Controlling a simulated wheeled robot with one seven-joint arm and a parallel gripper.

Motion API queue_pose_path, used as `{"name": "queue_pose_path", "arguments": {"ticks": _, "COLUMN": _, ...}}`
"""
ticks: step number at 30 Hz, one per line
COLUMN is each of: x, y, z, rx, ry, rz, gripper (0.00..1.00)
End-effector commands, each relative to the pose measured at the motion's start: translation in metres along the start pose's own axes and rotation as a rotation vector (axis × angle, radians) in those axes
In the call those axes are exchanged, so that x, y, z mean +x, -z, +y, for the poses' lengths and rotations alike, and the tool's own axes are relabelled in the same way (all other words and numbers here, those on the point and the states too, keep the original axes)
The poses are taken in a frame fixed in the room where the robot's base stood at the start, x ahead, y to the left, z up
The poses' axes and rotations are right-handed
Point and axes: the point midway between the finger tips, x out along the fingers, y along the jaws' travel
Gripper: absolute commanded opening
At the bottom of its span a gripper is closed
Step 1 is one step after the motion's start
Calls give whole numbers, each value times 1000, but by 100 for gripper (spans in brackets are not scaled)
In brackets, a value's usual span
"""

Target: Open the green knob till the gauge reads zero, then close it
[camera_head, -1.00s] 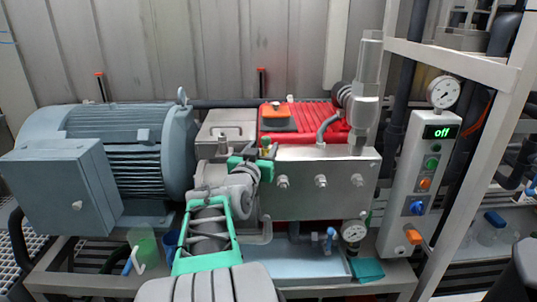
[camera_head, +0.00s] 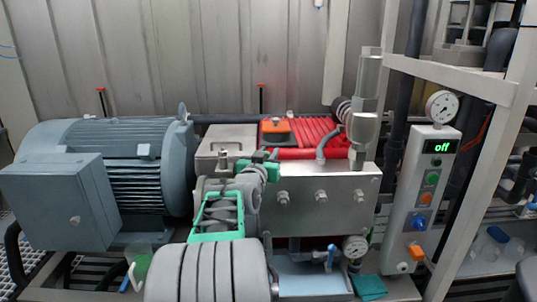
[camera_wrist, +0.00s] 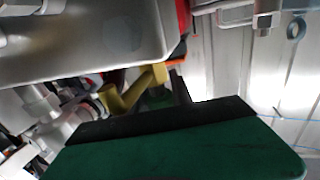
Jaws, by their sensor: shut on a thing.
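My gripper (camera_head: 262,163) is at the top left edge of the steel pump block (camera_head: 320,198), shut on the green knob. In the head view my gripper and arm hide the knob. In the wrist view a bit of the green knob (camera_wrist: 158,98) shows beside a yellow fitting (camera_wrist: 130,92), close behind my dark fingers; the exact contact is hidden. One round gauge (camera_head: 442,106) stands on top of the control panel at the right. Another gauge (camera_head: 354,246) sits low beside the pump block. Both needles are too small to read surely.
The control panel (camera_head: 422,190) shows "off" and carries several coloured buttons. A large blue-grey motor (camera_head: 110,175) stands at left. A white frame post (camera_head: 480,170) stands at right.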

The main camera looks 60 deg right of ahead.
Motion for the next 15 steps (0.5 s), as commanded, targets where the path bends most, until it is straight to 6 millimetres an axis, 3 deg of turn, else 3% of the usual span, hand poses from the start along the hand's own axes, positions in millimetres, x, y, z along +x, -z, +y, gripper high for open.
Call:
{"name": "queue_pose_path", "arguments": {"ticks": 8, "x": 0, "y": 0, "z": 0, "rx": 0, "ry": 0, "rz": 0, "gripper": 0}}
{"name": "queue_pose_path", "arguments": {"ticks": 15, "x": 0, "y": -1, "z": 0, "rx": 0, "ry": -2, "rz": 0, "gripper": 0}}
